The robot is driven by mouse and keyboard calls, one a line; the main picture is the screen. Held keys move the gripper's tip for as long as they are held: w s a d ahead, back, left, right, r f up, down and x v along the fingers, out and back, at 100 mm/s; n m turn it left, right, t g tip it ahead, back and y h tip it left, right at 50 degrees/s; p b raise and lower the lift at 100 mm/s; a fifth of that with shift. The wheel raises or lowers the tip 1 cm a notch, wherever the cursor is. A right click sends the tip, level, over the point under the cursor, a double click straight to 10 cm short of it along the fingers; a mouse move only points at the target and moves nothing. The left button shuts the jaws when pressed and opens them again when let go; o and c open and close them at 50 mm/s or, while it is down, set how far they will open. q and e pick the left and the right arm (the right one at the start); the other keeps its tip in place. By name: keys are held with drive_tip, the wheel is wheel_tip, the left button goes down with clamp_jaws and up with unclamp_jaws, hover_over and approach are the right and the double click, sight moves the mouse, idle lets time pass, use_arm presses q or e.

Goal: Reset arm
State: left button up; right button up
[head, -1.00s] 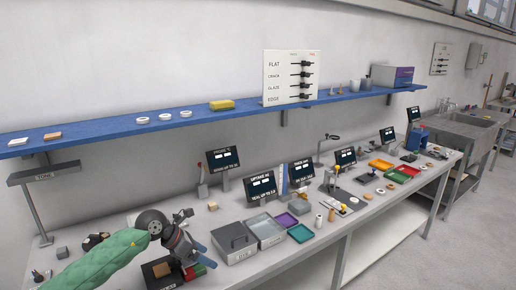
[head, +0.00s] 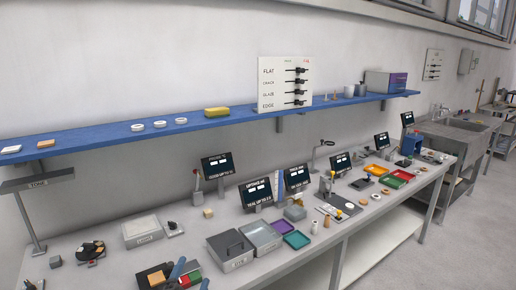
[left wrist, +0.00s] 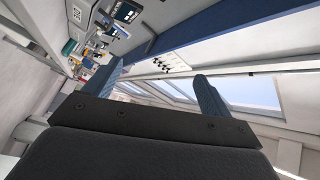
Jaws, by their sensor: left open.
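My left gripper (head: 192,274) shows only as blue fingertips at the bottom edge of the head view, in front of the bench. In the left wrist view the left gripper (left wrist: 160,72) has its two blue fingers spread wide, with nothing between them. The rest of the left arm is out of the head view. My right arm and gripper are in neither view.
The long grey bench (head: 115,272) carries a lidded grey box (head: 230,250), a grey tray (head: 262,236), several dark screens and small coloured trays. A blue shelf (head: 100,136) runs above it. A sink (head: 465,121) stands at the far right.

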use_arm(q)
drive_tip(key=s+a+f+n+g+y, duration=0.45)
drive_tip(key=s+f+n+g, duration=0.35)
drive_tip(key=s+f, duration=0.5)
drive_tip(key=s+f+n+g+h, duration=0.15)
drive_tip(key=s+f+g, duration=0.25)
drive_tip(key=s, duration=0.5)
drive_tip(key=s+f+n+g+h, duration=0.1)
drive_tip(key=s+f+n+g, duration=0.1)
drive_tip(key=s+f+g, duration=0.45)
wheel_tip(320, 180, down, 20)
drive_tip(key=d+t, duration=0.2)
drive_tip(key=d, duration=0.1)
drive_tip(key=s+f, duration=0.3)
drive_tip(key=f, duration=0.7)
drive_tip(key=s+d+f+g, duration=0.1)
drive_tip(key=s+f, duration=0.2)
drive_tip(key=f, duration=0.7)
drive_tip(key=shift+s+f, duration=0.3)
drive_tip(key=shift+f, duration=0.1)
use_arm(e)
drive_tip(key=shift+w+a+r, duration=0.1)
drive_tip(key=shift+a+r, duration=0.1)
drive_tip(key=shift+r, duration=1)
use_arm(q)
drive_tip(key=shift+m+g, duration=0.25)
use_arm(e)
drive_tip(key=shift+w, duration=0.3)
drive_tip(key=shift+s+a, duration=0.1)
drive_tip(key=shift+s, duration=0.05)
